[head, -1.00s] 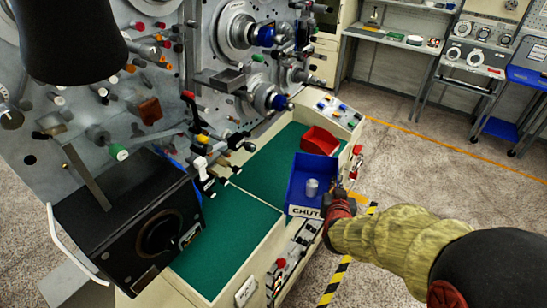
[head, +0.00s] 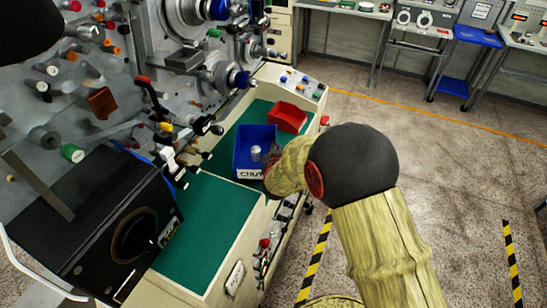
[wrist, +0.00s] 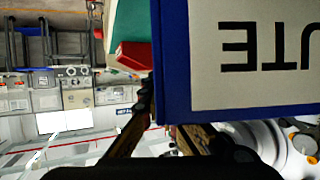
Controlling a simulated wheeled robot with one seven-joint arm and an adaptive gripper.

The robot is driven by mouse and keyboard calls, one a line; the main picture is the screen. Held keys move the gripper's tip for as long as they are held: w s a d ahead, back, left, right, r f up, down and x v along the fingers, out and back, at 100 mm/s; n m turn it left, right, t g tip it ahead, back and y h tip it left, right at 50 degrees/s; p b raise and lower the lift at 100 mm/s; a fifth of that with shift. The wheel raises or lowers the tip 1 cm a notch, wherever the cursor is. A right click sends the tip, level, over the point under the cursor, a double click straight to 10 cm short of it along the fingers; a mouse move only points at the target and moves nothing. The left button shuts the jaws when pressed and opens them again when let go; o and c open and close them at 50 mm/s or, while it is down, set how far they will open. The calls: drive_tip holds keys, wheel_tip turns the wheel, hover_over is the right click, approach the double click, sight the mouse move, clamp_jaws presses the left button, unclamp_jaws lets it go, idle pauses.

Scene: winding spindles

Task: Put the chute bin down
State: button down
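The chute bin is a blue open box (head: 243,158) with a white label reading CHUTE, partly covered by my arm. It sits over the green bench top (head: 205,215), beside the red bin, and looks level. I cannot tell whether its base touches the green surface. A small metal cylinder (head: 256,153) stands inside. In the wrist view the blue wall and upside-down label (wrist: 262,50) fill the upper right. My gripper (wrist: 170,125) has its fingers on either side of the bin's rim and appears shut on it. In the head view my arm mostly hides it.
A red bin (head: 287,117) stands just behind the blue one. Levers and knobs (head: 170,150) on the machine face crowd the left. A black box (head: 110,235) stands at the near left end. Bare green surface lies in front of the bin.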

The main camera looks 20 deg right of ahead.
drive_tip(key=shift+w+a+f, duration=0.1)
drive_tip(key=shift+w+f, duration=0.5)
drive_tip(key=shift+f, duration=0.2)
drive_tip(key=shift+w+f+b, duration=0.15)
drive_tip(key=shift+f+b, duration=0.4)
drive_tip(key=shift+f, duration=1)
drive_tip(key=shift+f, duration=0.1)
drive_tip(key=shift+f, duration=0.15)
drive_tip(key=c, duration=2)
unclamp_jaws()
drive_tip(key=shift+c, duration=0.2)
